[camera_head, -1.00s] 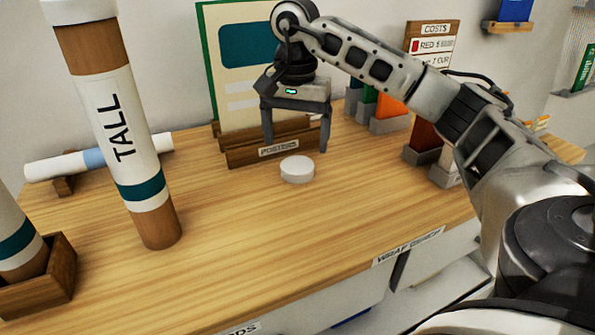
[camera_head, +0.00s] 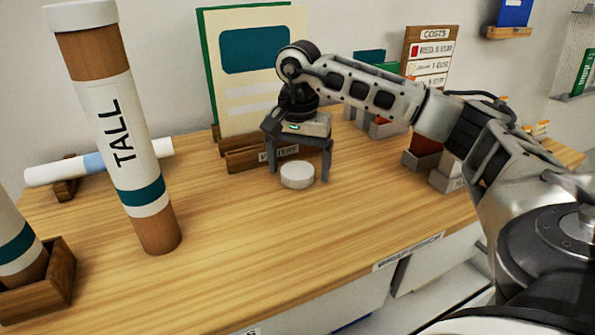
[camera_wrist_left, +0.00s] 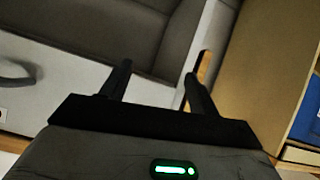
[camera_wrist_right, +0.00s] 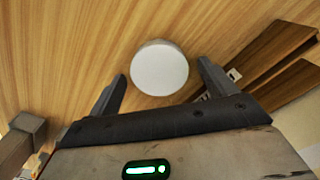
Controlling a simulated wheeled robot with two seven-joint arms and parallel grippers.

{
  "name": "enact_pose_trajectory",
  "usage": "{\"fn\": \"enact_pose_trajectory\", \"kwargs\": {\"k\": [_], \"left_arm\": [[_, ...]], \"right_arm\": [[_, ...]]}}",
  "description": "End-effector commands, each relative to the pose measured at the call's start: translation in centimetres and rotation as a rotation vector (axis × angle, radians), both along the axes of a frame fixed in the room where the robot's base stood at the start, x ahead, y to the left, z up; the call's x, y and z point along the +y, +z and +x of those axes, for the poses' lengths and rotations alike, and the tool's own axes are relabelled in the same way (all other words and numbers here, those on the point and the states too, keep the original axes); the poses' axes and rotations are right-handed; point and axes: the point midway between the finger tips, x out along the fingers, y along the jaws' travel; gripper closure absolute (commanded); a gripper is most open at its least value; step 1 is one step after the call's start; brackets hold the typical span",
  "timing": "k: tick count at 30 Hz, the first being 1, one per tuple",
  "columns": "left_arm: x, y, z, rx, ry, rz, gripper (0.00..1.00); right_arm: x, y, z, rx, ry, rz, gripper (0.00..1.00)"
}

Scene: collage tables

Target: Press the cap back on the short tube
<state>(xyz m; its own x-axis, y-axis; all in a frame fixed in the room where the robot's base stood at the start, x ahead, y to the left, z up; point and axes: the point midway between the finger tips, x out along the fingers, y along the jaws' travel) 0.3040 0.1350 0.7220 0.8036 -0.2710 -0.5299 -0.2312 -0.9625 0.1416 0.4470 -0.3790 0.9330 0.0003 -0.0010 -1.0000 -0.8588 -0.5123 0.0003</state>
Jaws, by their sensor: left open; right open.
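A round white cap (camera_head: 297,175) lies flat on the wooden table in front of the poster holder; it also shows in the right wrist view (camera_wrist_right: 160,68). My right gripper (camera_head: 300,178) is open and points down, its fingers on either side of the cap and apart from it. In the right wrist view the cap lies just beyond and between the open fingertips. A tall tube labelled TALL (camera_head: 122,130) stands at the left with a white cap on top. A second tube (camera_head: 17,245) is cut off at the left edge, its top out of view. My left gripper (camera_wrist_left: 155,80) is open and empty, away from the table top.
A wooden poster holder (camera_head: 262,155) with upright boards stands close behind my right gripper. A white and blue roll (camera_head: 95,160) lies on a stand at the back left. Small bins and a COSTS sign (camera_head: 428,60) stand at the right. The table's front middle is clear.

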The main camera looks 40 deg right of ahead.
Motion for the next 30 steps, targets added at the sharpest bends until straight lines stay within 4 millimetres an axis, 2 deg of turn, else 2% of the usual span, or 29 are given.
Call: {"fn": "enact_pose_trajectory", "kwargs": {"k": [4,5,9,10,13,14,23,26,30], "left_arm": [[0.0,0.1,0.2,-0.004,0.0,0.0,0.39],[0.0,0.1,0.2,-0.004,0.0,0.0,0.39],[0.0,0.1,0.3,-0.006,0.0,-0.001,0.39],[0.0,0.2,0.3,-0.006,0.0,-0.001,0.39],[0.0,0.2,0.3,-0.006,0.0,-0.001,0.39],[0.0,0.1,0.3,-0.006,0.0,-0.001,0.39],[0.0,0.1,0.3,-0.005,0.0,0.0,0.39],[0.0,0.2,0.3,-0.004,0.0,0.001,0.39],[0.0,0.3,0.2,-0.004,0.0,0.002,0.39]], "right_arm": [[0.0,0.0,0.0,0.0,0.0,0.0,0.16],[0.0,0.0,0.0,0.0,0.0,0.0,0.22],[0.0,0.0,0.0,0.0,0.0,0.0,0.6],[0.0,0.0,0.0,0.0,0.0,0.0,0.63],[0.0,0.0,0.0,0.0,0.0,0.0,0.63],[0.0,0.0,0.0,0.0,0.0,0.0,0.66],[0.0,0.5,0.1,-0.002,0.0,0.001,0.66],[0.0,1.3,0.1,-0.003,0.0,0.002,0.66],[0.1,3.4,0.1,-0.004,0.001,0.003,0.66]]}}
